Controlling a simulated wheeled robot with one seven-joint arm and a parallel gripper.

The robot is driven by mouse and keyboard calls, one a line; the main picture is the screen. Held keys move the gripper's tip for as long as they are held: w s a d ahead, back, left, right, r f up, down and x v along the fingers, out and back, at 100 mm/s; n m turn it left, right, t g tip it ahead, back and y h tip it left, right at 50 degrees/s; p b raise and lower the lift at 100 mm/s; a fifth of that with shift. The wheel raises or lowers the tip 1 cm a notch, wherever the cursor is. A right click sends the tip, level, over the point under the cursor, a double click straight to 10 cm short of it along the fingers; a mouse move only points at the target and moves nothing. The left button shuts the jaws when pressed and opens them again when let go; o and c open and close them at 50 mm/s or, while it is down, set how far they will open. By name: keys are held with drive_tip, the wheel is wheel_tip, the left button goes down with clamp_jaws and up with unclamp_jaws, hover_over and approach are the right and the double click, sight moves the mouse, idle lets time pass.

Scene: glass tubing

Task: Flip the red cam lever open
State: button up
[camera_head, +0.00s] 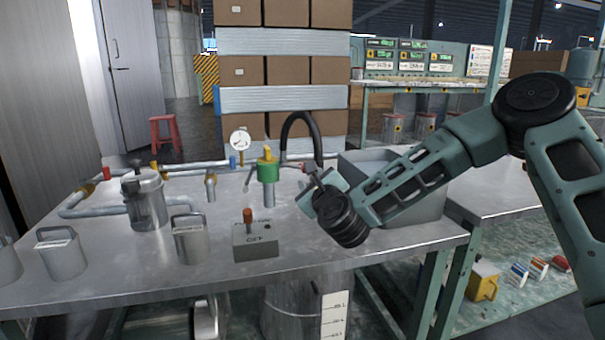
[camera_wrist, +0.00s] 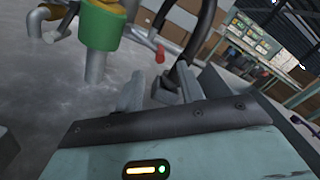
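A small red lever (camera_head: 305,167) shows just above my gripper, at the right end of the pipe line by a black hose. In the wrist view the red lever (camera_wrist: 160,54) stands beyond my fingertips, near the green valve body. My gripper (camera_head: 314,182) is raised above the table, right of the green valve. In the wrist view the fingers of my gripper (camera_wrist: 160,80) are apart with nothing visible between them. The lever looks apart from the fingers. Another red piece (camera_head: 106,173) sits on the pipe at the far left.
The green valve body (camera_head: 267,172) with a yellow top stands left of my gripper. The black hose (camera_head: 301,122) arches close behind it. A grey bin (camera_head: 420,205) lies behind my forearm. A box with an orange knob (camera_head: 255,242) and metal canisters stand at the front left.

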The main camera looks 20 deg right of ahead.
sight(302, 165)
drive_tip(key=w+b, duration=0.1)
drive_tip(key=w, duration=0.7)
drive_tip(key=shift+w+b, duration=0.3)
drive_tip(key=shift+w, duration=0.1)
